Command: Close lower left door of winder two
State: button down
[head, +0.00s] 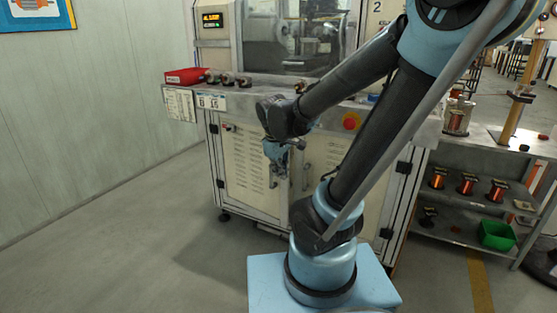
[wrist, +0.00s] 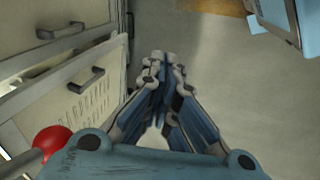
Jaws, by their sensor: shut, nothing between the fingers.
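Winder two is the pale cabinet machine marked "2" (head: 376,6). Its lower left door (head: 240,160) is a cream panel with louvre slots, and it also shows in the wrist view (wrist: 98,108) with a dark handle (wrist: 86,80). In the wrist view its pale edge stands out from the neighbouring right door (wrist: 85,12), so it looks slightly ajar; how far I cannot tell. My gripper (head: 278,182) hangs in front of the doors, fingers down. In the wrist view its fingers (wrist: 163,62) are together, empty, and apart from the door handle.
The machine's worktop (head: 250,98) overhangs the doors and carries a red tray (head: 186,76). A shelf rack (head: 470,212) with spools and a green bin (head: 497,235) is at right. The floor at left is clear.

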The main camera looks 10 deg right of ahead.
jog(key=w+a+f+n+t+h, duration=0.2)
jog(key=w+n, duration=0.4)
jog(key=w, duration=0.2)
jog(key=w+a+f+n+t+h, duration=0.2)
jog(key=w+n, duration=0.4)
jog(key=w, duration=0.2)
jog(key=w+a+f+n+t+h, duration=0.2)
jog(key=w+n+h, duration=0.1)
jog(key=w+n, duration=0.35)
jog(key=w+r+x, duration=0.1)
jog(key=r+x, duration=0.1)
jog(key=x, duration=1.2)
jog(key=shift+w, duration=0.3)
jog(key=shift+a, duration=0.1)
